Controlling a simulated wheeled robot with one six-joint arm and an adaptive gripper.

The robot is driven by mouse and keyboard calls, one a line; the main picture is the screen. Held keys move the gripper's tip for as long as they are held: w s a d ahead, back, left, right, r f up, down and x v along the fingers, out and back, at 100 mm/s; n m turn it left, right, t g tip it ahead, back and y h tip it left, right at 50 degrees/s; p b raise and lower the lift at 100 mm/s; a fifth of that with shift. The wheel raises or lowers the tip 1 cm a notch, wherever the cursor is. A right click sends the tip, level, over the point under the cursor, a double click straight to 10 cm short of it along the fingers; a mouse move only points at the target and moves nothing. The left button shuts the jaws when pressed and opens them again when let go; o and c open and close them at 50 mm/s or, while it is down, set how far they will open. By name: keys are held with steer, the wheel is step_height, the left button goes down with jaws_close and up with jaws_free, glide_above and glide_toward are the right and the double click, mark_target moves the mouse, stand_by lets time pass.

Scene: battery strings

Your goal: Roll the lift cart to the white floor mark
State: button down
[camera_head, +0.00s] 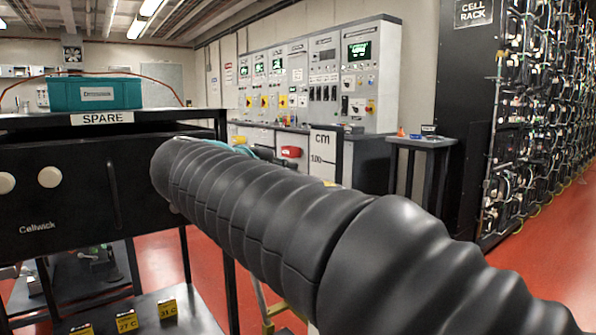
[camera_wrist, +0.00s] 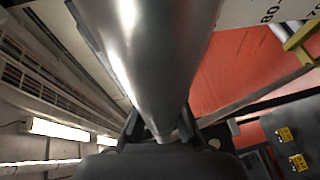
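The lift cart shows only in part in the head view, as an upright white scale board (camera_head: 323,150) marked "cm" and 100, with yellow parts (camera_head: 270,312) low behind my arm. In the wrist view, a thick shiny metal bar (camera_wrist: 160,50), which looks like the cart's handle, runs down between the fingers of my gripper (camera_wrist: 161,126). The fingers sit close on both sides of the bar and appear shut on it. In the head view my gripper is hidden behind my black ribbed arm. The white floor mark is not in view.
A black rack (camera_head: 70,195) labelled Cellwick stands close at left, with a teal box (camera_head: 95,94) on its top. A small dark table (camera_head: 420,143) stands behind the cart. The tall cell rack (camera_head: 466,120) lines the right. Red floor (camera_head: 540,255) is open at lower right.

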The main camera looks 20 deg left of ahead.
steer(key=shift+d+r, duration=0.2)
steer(key=shift+r, duration=0.5)
steer(key=c, duration=1.2)
jaws_free()
steer(key=shift+s, duration=0.1)
steer(key=shift+o, duration=0.9)
steer(key=shift+f, duration=0.2)
steer(key=v, duration=1.2)
steer(key=shift+a, duration=0.15)
